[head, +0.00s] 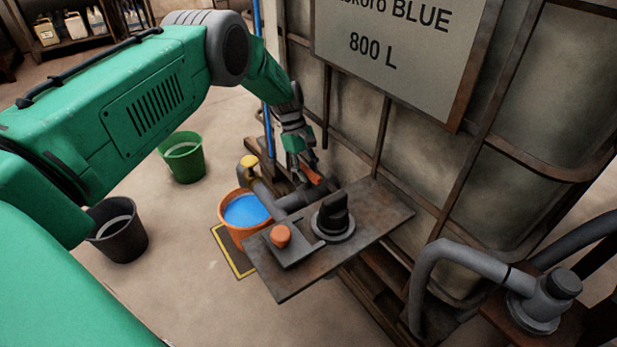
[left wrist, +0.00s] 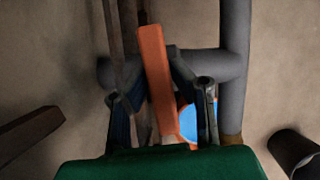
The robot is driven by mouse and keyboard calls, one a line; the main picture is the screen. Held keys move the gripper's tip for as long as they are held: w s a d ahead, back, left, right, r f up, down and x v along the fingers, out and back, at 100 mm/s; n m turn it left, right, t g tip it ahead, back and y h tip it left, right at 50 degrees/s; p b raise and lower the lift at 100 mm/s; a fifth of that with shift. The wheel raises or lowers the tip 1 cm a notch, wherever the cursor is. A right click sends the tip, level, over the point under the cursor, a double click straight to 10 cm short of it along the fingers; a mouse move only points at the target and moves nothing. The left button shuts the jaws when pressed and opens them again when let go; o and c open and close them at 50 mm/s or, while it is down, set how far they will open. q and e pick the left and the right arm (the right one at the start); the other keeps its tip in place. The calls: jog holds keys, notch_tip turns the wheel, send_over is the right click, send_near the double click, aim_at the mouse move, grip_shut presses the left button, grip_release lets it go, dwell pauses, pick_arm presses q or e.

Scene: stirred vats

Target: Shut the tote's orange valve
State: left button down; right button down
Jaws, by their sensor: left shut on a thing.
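The tote (head: 400,130) is a caged tank with an "800 L" sign. Its orange valve handle (head: 311,176) shows low on the tank, above the grey outlet pipe (head: 293,200). My left gripper (head: 303,164) reaches down and is shut on the handle. In the left wrist view the orange handle (left wrist: 155,80) stands between the two fingers, slightly tilted, and crosses the grey pipe (left wrist: 225,65). The gripper partly hides the handle's near end. An orange bucket (head: 231,232) with blue liquid stands beneath the outlet. My right gripper is not in view.
A metal plate (head: 375,218) with a black knob (head: 333,213) and an orange button (head: 280,236) lies close in front of the valve. A yellow-capped pipe end (head: 249,165) is beside it. A green bucket (head: 183,160) and a black bucket (head: 117,232) stand on the floor.

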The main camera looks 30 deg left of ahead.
pick_arm(q)
jog(key=shift+a+f+m+b, duration=0.15)
jog(key=shift+a+m+b, duration=0.2)
jog(key=shift+m, duration=0.25)
jog(key=shift+g, duration=0.3)
jog(key=c, duration=1.4)
grip_release()
jog(key=shift+w, duration=0.1)
jog(key=shift+w+r, duration=0.1)
jog(key=shift+r, duration=0.4)
jog(key=v, duration=1.1)
jog(key=shift+a, duration=0.25)
jog(key=shift+f, duration=0.1)
